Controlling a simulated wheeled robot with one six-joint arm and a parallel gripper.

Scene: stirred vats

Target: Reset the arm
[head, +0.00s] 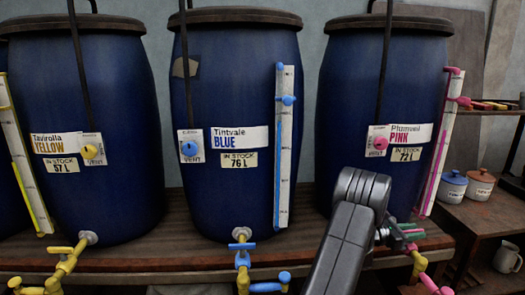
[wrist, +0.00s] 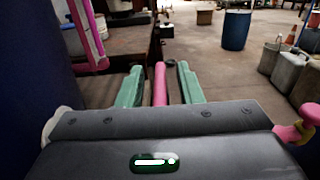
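My gripper (head: 408,232) is in front of the lower part of the blue vat labelled PINK (head: 385,80), at its tap, with my arm reaching up from the bottom of the head view. In the wrist view its two green fingers (wrist: 159,72) stand apart. A pink bar (wrist: 160,88) lies between them, with a visible gap on each side. The gripper is open and around this bar, not closed on it. Pink and yellow tap piping (head: 421,264) shows just below the gripper in the head view. My arm and gripper partly hide the tap.
The BLUE vat (head: 225,110) and YELLOW vat (head: 85,110) stand to the left on a wooden bench (head: 170,225), with taps (head: 243,262) jutting forward. A shelf at right holds two lidded jars (head: 453,187) and a mug (head: 507,257). The wrist view shows a blue barrel (wrist: 236,30) across open floor.

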